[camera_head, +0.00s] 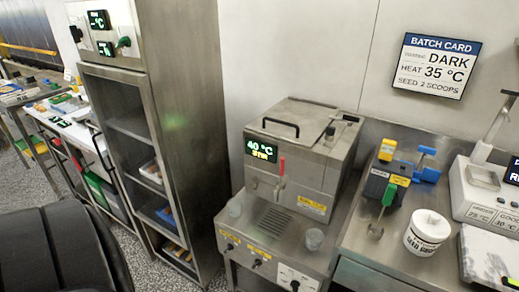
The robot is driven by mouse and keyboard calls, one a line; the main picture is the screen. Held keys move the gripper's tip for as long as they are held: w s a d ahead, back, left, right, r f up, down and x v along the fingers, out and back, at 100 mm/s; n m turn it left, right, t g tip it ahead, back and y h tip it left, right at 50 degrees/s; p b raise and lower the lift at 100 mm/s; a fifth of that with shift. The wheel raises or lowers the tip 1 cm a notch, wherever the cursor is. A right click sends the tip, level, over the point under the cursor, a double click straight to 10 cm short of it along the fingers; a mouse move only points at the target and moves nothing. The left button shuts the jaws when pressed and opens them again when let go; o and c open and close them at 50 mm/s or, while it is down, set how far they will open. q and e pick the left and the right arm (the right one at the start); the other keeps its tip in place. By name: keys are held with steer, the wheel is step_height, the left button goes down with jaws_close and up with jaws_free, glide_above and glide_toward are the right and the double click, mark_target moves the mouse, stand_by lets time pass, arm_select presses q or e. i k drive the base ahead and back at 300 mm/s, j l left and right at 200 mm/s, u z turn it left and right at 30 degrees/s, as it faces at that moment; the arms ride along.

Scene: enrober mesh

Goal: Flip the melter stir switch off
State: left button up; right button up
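The melter (318,165) is a steel box with a lid handle. Its green display (261,149) reads 40 °C, with a smaller yellow line under it that looks like STIR. A red-handled tap (281,172) is on its front. The steel stand (335,258) under it has a front panel with small dark switches or knobs: one at left (229,245), one in the middle (256,263), and one on a white plate at right (294,285). Their labels are too small to read, so I cannot tell which is the stir switch or its position. Neither gripper is in view.
Clear cups (314,238) stand on the stand beside a drain grille. At right, a bench (385,250) holds a white seed tub (427,232), blue-and-yellow tools and a scale-like device (487,190). A tall steel cabinet (180,110) stands left of the melter.

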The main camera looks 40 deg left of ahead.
mark_target(258, 262)
steer(key=k+j, duration=0.15)
steer(key=k, duration=0.3)
steer(key=k+j, duration=0.2)
steer(key=k, duration=0.25)
steer(key=k+j, duration=0.15)
steer(key=k, duration=0.3)
